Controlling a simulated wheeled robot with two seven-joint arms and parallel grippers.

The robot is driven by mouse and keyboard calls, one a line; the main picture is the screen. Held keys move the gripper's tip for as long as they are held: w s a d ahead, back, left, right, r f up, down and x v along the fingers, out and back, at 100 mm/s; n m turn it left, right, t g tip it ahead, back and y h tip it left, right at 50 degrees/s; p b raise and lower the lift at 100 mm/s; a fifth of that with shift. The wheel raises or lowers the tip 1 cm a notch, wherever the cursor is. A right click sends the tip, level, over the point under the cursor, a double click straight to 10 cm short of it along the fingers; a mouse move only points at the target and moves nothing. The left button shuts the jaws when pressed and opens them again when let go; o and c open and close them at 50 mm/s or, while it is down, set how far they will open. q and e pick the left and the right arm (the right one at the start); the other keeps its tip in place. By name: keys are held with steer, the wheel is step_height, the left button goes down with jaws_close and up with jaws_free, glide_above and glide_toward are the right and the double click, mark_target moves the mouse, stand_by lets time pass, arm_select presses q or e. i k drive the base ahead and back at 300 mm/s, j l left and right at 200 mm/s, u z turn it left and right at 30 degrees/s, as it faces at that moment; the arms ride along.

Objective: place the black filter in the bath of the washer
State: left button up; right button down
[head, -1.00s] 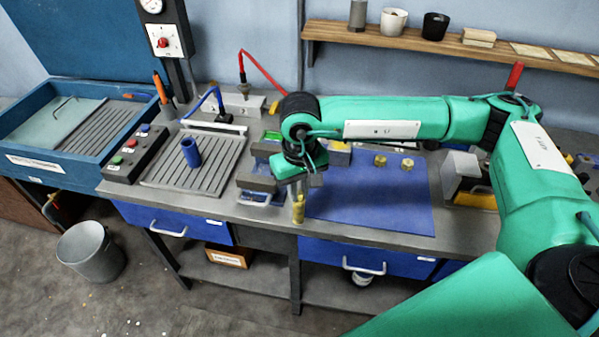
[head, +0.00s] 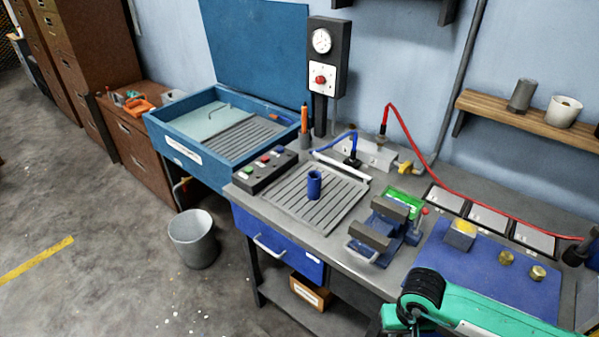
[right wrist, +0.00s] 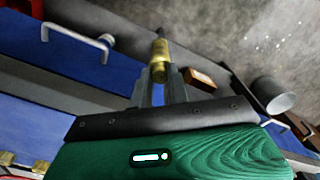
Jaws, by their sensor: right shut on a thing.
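My right gripper (right wrist: 160,82) is shut on a brass, rod-like piece (right wrist: 160,58) with a darker narrow tip. It holds the piece off the front of the bench, with floor behind it in the wrist view. In the head view my right wrist is at the lower right, and its fingers are hidden. The washer is a blue bath (head: 168,135) with its lid (head: 258,50) raised, at the back left. A pale panel and a slatted rack lie inside it. I cannot make out a separate black filter. My left gripper is not in view.
A blue cylinder (head: 314,187) stands on a grooved tray (head: 330,215). A control box (head: 265,170) lies between tray and bath. A vise (head: 375,240) and a blue mat (head: 490,277) with brass parts are to the right. A bin (head: 192,240) stands on the floor.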

mark_target(196, 136)
steer(key=i+j+u, duration=0.35)
steer(key=i+j, duration=0.55)
steer(key=j, duration=0.4)
steer(key=i+j+u, duration=0.35)
steer(key=i+j, duration=0.75)
